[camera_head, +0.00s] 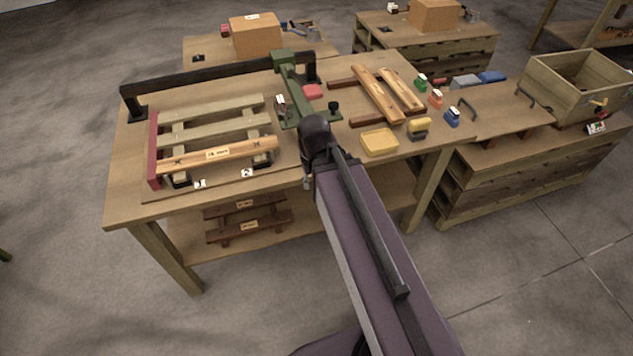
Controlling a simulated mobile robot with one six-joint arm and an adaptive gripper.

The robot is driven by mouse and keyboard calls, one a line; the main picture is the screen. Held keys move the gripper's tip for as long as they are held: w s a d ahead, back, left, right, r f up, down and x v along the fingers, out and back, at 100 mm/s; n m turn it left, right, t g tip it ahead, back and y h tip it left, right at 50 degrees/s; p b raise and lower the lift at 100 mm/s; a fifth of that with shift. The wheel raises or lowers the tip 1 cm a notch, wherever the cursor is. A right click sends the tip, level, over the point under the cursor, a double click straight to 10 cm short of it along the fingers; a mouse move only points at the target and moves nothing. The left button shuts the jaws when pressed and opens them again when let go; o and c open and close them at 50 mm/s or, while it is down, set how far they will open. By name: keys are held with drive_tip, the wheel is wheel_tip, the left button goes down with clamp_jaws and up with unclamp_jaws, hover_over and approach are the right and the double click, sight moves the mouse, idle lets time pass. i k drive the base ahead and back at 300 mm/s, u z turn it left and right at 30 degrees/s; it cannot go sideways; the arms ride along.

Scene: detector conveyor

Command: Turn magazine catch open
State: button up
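I cannot tell for sure which part is the magazine catch. A green fixture (290,85) stands at the middle of the workbench (130,208). A small black knob (333,106) sits at its right, and a small white-and-dark piece (281,101) is at its left side. A slatted wooden frame (217,128) with a red left end lies left of the fixture. My purple arm reaches in from the bottom. Its dark end (316,135) is in front of the fixture's near end and hides part of it. My gripper's fingers cannot be made out.
A black rail (215,70) runs along the bench's back left. Wooden bars (378,95), a yellow tray (379,142) and several small coloured blocks lie on the right. A wooden crate (570,95) stands on the right bench. Other benches with cardboard boxes (256,35) are behind. Floor in front is clear.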

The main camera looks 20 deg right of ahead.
sight(287, 113)
drive_tip(key=z, duration=0.3)
drive_tip(key=k, duration=0.65)
drive_tip(key=z, duration=1.1)
drive_tip(key=k, duration=0.8)
drive_tip(key=z, duration=0.6)
drive_tip(key=i, duration=1.1)
drive_tip(key=u, duration=0.6)
drive_tip(key=i, duration=0.55)
drive_tip(key=u, duration=0.7)
drive_tip(key=i, duration=0.45)
drive_tip(key=u, duration=0.25)
